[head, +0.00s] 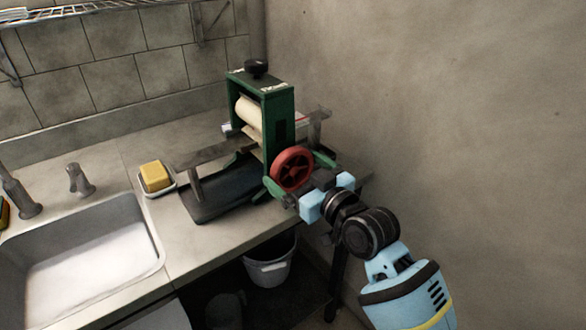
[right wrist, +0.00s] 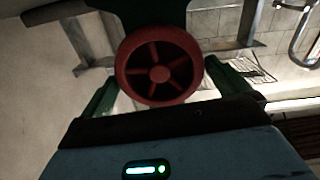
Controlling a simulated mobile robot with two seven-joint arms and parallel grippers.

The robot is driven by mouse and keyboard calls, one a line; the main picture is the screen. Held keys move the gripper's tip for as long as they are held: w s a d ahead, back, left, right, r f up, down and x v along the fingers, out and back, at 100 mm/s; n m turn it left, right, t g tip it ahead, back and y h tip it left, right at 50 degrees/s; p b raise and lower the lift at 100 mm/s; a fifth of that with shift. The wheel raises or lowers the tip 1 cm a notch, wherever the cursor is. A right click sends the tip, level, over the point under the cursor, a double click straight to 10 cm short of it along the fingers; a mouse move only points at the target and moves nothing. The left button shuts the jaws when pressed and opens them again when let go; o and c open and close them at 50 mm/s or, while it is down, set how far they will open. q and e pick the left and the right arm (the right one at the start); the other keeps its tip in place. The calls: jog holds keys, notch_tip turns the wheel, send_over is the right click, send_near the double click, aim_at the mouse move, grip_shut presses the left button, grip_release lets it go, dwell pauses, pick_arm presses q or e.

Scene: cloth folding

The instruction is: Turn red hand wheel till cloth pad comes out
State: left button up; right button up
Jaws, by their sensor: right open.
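A green wringer (head: 277,110) with a black top knob stands on the counter, and its red hand wheel (head: 292,169) faces my right arm. In the right wrist view the spoked red wheel (right wrist: 158,66) sits between the spread fingers of the right gripper (right wrist: 161,75). Whether they touch it is unclear. My left gripper is out of view.
A dark tray (head: 215,204) lies below the wringer's sloping grey board (head: 215,154). A yellow sponge (head: 155,175) sits in a dish beside the sink (head: 85,255). A white bucket (head: 270,270) stands under the counter. A bare wall (head: 450,110) rises at the right.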

jog(key=shift+x, duration=0.8)
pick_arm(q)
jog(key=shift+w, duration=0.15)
pick_arm(e)
jog(key=c, duration=0.6)
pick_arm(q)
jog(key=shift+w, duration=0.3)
pick_arm(e)
jog(key=shift+c, duration=0.2)
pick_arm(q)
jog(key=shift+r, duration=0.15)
